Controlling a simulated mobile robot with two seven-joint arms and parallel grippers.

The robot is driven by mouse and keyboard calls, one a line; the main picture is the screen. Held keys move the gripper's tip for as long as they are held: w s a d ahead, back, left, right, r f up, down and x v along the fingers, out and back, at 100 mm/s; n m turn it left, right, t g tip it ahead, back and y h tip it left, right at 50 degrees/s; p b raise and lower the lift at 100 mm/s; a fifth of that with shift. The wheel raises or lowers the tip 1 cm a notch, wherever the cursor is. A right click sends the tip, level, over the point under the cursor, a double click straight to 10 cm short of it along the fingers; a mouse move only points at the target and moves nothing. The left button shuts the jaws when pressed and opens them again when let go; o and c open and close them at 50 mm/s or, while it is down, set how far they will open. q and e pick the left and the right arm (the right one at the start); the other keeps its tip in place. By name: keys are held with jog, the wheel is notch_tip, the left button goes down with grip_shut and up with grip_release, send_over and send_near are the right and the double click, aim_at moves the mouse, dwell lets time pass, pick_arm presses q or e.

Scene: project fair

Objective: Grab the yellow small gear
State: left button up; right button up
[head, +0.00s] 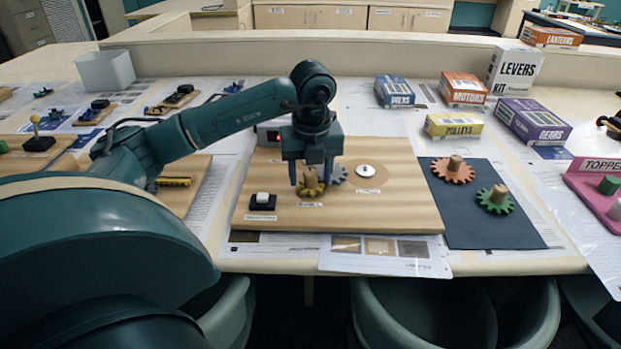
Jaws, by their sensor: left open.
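The yellow small gear (311,188) sits on the light wooden board (400,205), with a wooden peg or hub standing up at its middle. My left gripper (311,178) points straight down over it. Its fingers are open, one on each side of the peg, low and close to the gear. I cannot tell whether the fingers touch it. A grey-blue gear (338,174) is right beside the yellow one, partly hidden by the gripper. My right gripper is not in view.
An orange gear (454,170) and a green gear (496,199) lie on a dark mat (470,229). Kit boxes such as the purple gears box (533,121) stand behind.

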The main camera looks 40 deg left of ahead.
pick_arm(q)
jog(key=shift+c, duration=0.3)
jog(key=c, duration=1)
